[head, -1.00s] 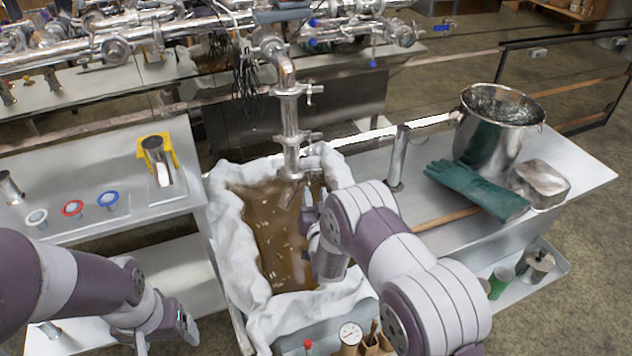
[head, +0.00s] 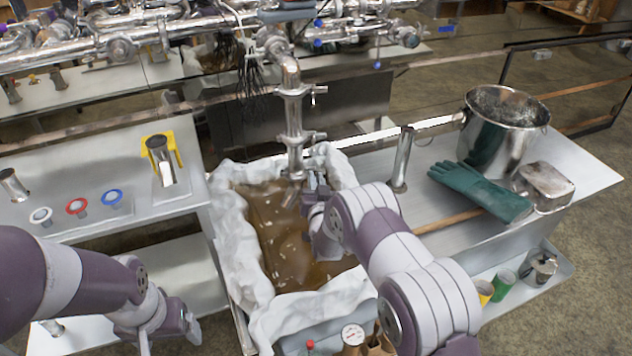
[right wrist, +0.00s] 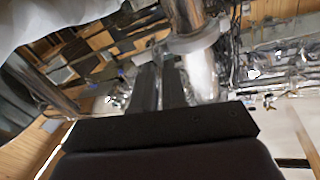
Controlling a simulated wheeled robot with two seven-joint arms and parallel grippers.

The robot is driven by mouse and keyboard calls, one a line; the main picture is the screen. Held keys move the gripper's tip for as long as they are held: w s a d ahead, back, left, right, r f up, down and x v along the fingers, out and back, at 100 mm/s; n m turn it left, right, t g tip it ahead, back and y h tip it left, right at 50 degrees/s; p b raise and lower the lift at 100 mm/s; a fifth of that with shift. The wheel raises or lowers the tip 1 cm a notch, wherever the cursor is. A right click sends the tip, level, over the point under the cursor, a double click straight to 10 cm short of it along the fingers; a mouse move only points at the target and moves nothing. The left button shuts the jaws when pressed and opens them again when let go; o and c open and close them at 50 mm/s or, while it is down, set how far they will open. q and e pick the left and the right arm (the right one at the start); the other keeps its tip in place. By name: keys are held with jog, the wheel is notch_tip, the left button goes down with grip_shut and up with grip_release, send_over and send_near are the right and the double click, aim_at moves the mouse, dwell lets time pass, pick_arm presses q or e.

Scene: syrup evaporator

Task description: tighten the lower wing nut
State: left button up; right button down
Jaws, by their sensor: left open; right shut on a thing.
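The upright steel pipe (head: 293,115) has an upper clamp (head: 293,92) and a lower clamp (head: 299,138), each with a small fitting on its right side. My right gripper (head: 314,172) is at the right of the pipe's lower part, over the pan. In the right wrist view, its two dark fingers (right wrist: 159,82) reach up close beside a clamp ring (right wrist: 192,42) on the pipe. They are shut on the lower wing nut, which they mostly hide; its angle cannot be read. My left gripper (head: 180,325) is open and empty at the lower left, away from the pipe.
A cloth-lined pan (head: 238,225) of brown liquid lies below the pipe. A steel pot (head: 497,135), green gloves (head: 478,190) and a metal block (head: 543,185) stand on the right bench. The left bench (head: 110,165) carries round colored fittings and a yellow holder.

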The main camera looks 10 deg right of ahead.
jog(key=shift+f, duration=0.1)
jog(key=shift+a+f+m+b, duration=0.1)
jog(key=shift+f+m+b, duration=0.3)
jog(key=shift+m+b, duration=5.2)
jog(key=shift+d+f+m+b, duration=0.1)
jog(key=shift+f+m+b, duration=0.35)
jog(key=shift+m+b, duration=5.15)
jog(key=shift+a+f+m+b, duration=0.1)
jog(key=shift+f+m+b, duration=0.3)
jog(key=shift+m+b, duration=5.2)
jog(key=shift+n+b, duration=0.4)
jog(key=shift+b, duration=0.05)
jog(key=c, duration=1.2)
grip_release()
jog(key=shift+c, duration=0.2)
jog(key=shift+r, duration=0.1)
